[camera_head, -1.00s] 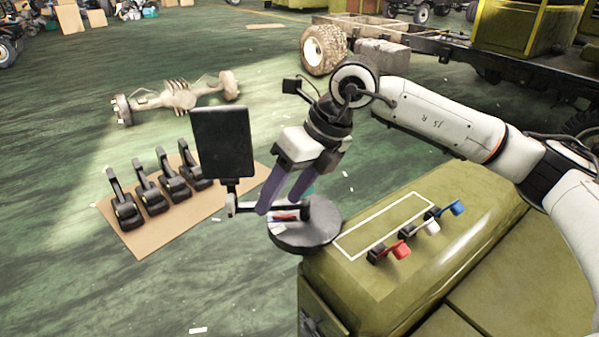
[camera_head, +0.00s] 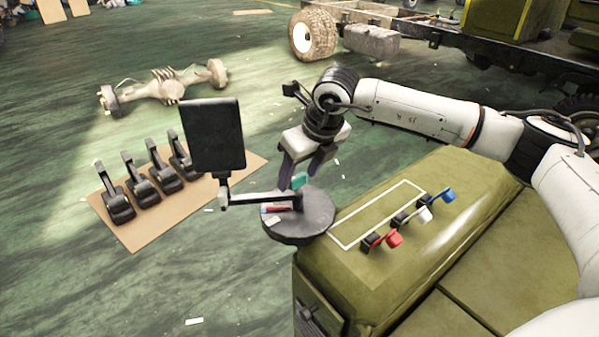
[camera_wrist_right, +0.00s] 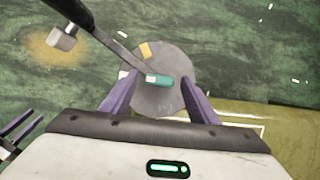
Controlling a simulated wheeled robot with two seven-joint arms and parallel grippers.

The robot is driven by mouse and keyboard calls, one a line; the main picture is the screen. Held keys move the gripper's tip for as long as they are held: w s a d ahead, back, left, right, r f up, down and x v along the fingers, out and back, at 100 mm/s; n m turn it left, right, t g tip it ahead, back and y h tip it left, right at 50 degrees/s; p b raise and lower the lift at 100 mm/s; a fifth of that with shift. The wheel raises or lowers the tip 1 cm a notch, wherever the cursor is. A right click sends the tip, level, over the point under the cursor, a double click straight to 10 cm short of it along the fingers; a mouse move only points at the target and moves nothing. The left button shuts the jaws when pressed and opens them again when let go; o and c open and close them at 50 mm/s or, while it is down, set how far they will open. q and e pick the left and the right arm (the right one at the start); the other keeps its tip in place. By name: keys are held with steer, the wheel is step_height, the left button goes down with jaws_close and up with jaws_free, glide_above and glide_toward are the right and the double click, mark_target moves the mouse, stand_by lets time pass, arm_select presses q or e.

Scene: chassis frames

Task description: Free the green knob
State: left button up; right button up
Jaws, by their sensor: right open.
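The green knob (camera_head: 300,180) is a small teal piece above a round dark grey disc (camera_head: 300,235), partly hidden by my fingers. In the right wrist view the knob (camera_wrist_right: 160,81) lies over the disc at the end of a thin black arm (camera_wrist_right: 118,48). That arm (camera_head: 250,198) carries a black panel (camera_head: 213,135). My right gripper (camera_head: 298,176) is open, its purple fingers pointing down by the knob. In its wrist view the fingers (camera_wrist_right: 158,88) stand apart on either side of it. Part of my left gripper (camera_wrist_right: 22,130) shows at the lower left edge there.
An olive hood (camera_head: 400,270) with red (camera_head: 394,238), white (camera_head: 424,215) and blue (camera_head: 449,195) levers lies right of the disc. Several black pedals (camera_head: 165,177) stand on cardboard (camera_head: 150,235) at left. An axle (camera_head: 165,88) lies on the floor behind.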

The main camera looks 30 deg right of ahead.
steer(key=shift+f, duration=0.15)
steer(key=c, duration=1.1)
steer(key=shift+o, duration=0.3)
